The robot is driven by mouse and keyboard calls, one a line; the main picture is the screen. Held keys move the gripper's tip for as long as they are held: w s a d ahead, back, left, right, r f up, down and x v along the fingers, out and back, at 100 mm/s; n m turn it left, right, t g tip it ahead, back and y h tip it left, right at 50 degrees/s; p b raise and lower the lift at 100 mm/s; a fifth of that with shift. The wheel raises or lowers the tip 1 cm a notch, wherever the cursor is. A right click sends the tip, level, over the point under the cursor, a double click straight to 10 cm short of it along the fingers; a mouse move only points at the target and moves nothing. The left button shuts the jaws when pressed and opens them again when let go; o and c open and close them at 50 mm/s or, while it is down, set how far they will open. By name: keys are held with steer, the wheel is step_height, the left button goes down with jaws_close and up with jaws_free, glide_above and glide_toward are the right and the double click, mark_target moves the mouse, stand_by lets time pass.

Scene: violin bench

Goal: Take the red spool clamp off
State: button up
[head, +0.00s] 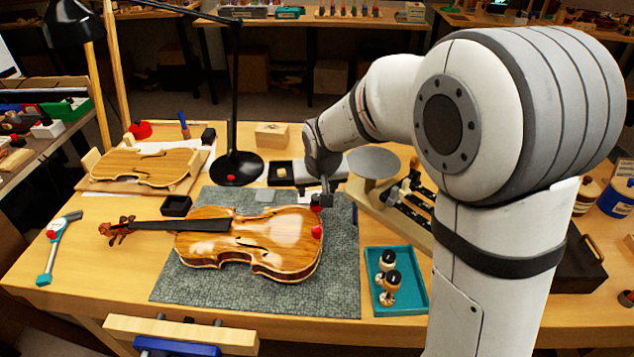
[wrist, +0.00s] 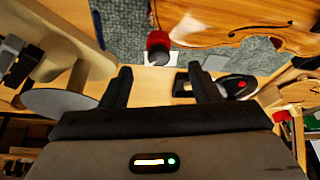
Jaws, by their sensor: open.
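The violin (head: 285,240) lies on its back on a grey mat (head: 340,280), its neck to the left. A red spool clamp (head: 317,231) sits at the right end of its body. A dark and red piece (head: 315,205) shows just above it, under my gripper; I cannot tell whether it belongs to the same clamp. In the wrist view the red spool clamp (wrist: 158,42) stands at the edge of the violin (wrist: 225,22), ahead of my gripper (wrist: 160,78). My gripper is open with nothing between its fingers, above the violin's right end in the head view (head: 322,196).
A teal tray (head: 420,306) with dark and cream spools stands right of the mat. A black lamp base (head: 238,168), a small dark box (head: 176,206) and a round grey disc (head: 374,162) stand around.

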mark_target(317, 198)
steer(key=x, duration=0.6)
steer(key=shift+w+f, duration=0.1)
steer(key=shift+f, duration=0.25)
steer(key=shift+c, duration=0.3)
steer(key=c, duration=1)
steer(key=shift+c, duration=0.2)
